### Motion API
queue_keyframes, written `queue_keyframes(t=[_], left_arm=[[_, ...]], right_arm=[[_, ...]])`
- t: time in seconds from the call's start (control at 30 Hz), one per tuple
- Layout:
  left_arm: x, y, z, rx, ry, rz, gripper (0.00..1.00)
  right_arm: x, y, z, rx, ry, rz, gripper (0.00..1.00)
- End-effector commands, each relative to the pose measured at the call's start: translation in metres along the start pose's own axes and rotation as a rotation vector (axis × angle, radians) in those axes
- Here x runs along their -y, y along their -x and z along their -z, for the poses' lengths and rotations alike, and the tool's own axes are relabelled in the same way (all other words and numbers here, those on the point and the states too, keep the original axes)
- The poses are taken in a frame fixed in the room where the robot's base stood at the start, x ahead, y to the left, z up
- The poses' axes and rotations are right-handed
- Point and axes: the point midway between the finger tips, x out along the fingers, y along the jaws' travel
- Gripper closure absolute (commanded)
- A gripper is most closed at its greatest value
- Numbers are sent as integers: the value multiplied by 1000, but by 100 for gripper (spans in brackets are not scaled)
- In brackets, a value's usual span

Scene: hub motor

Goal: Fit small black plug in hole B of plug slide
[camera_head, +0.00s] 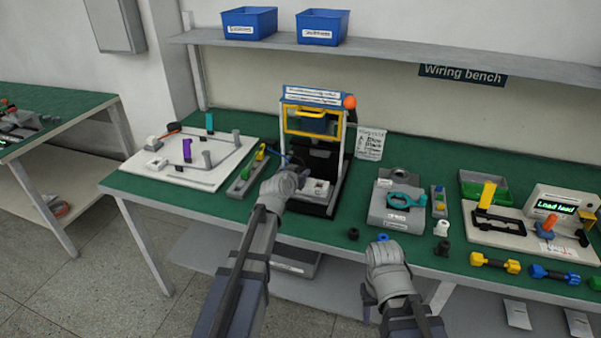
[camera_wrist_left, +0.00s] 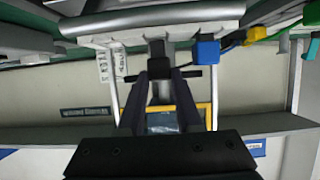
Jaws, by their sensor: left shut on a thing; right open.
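My left gripper (camera_wrist_left: 158,88) reaches in at the front left of the dark test machine (camera_head: 318,150). It is shut on a small dark piece (camera_wrist_left: 158,62), which looks like the small black plug; the fingers partly hide it. In the head view my left wrist covers the fingertips and the plug. A grey slide with a pale block (camera_head: 318,188) lies at the machine's foot, just right of my left gripper; I cannot make out its hole letters. My right gripper (camera_head: 378,300) is open over the bench's front edge, its fingertips hard to see.
A grey rack (camera_head: 243,182) with yellow and green pieces stands left of my left gripper. A blue piece (camera_wrist_left: 207,50) is close in the left wrist view. Right are a grey fixture (camera_head: 395,218), a black cap (camera_head: 353,234) and a display unit (camera_head: 560,205).

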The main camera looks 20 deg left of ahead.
Motion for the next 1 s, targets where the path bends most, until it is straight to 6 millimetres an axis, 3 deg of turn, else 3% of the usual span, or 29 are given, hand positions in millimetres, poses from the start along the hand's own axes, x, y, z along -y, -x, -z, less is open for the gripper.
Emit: queue_keyframes(t=[0.7, 0.73, 1.0], left_arm=[[0, -6, -14, 0, 0, 0, 100], [0, -6, -13, 0, 0, 0, 65], [0, -5, -13, 0, 0, 0, 35]], right_arm=[[1, -15, 1, 0, 0, 0, 50], [1, -14, 1, 0, 0, 0, 50], [1, -14, 1, 0, 0, 0, 50]])
